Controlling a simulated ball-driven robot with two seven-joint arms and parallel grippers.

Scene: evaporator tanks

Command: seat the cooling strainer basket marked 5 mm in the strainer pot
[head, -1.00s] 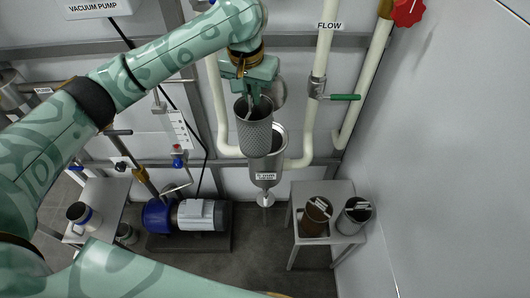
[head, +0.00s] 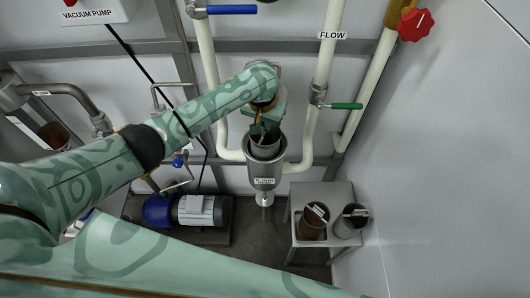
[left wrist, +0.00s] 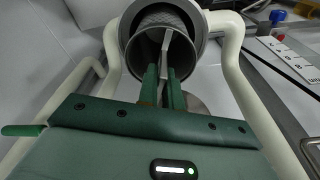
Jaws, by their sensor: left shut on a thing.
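The strainer pot (head: 264,182), a grey metal cup with a label, stands between the white pipes against the wall. A grey mesh strainer basket (head: 265,151) is partly inside it, its rim showing above the pot's rim. My left gripper (head: 259,131) is shut on the basket's handle bar. In the left wrist view the fingers (left wrist: 163,88) grip that bar, and the basket (left wrist: 160,18) lies within the pot's wider ring. No 5 mm mark is readable on it. The basket's bottom is hidden. My right gripper is out of view.
A small metal stand (head: 324,194) at the right holds a brown basket (head: 312,222) and a dark grey basket (head: 349,224). A pipe valve with a green handle (head: 345,106) is to the right of the pot. A blue and white pump (head: 188,211) sits on the floor at left.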

